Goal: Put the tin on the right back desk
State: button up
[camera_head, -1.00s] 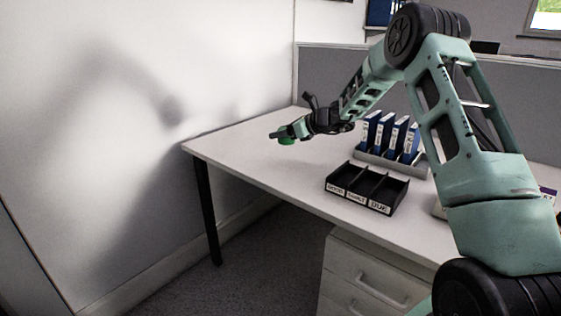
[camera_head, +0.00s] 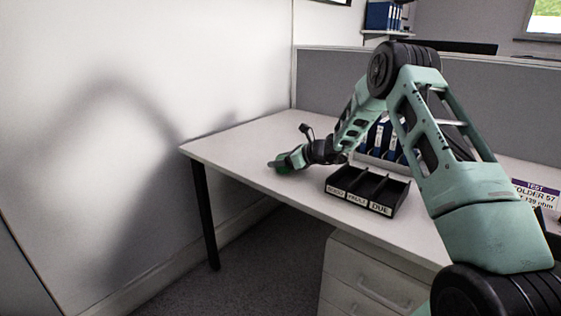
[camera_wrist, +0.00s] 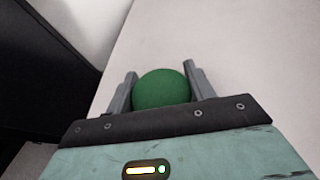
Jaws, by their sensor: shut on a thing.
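A green round thing, which I take to be the tin (camera_wrist: 162,89), sits between the two fingers of my gripper (camera_wrist: 160,84) in the wrist view. The gripper is shut on it. In the head view my gripper (camera_head: 279,165) is low over the left part of the white desk (camera_head: 237,139), near its front edge. The tin shows there only as a small green patch (camera_head: 283,169). I cannot tell whether it touches the desktop.
A black tray with three labelled compartments (camera_head: 360,200) stands right of my gripper. Blue binders (camera_head: 385,141) stand behind it, partly hidden by my arm. A grey partition (camera_head: 330,75) runs along the back. A drawer unit (camera_head: 365,275) is under the desk. The far left desktop is clear.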

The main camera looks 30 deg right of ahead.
jog(key=shift+f, duration=0.2)
jog(key=o, duration=1)
jog(key=shift+o, duration=0.2)
jog(key=shift+r, duration=0.15)
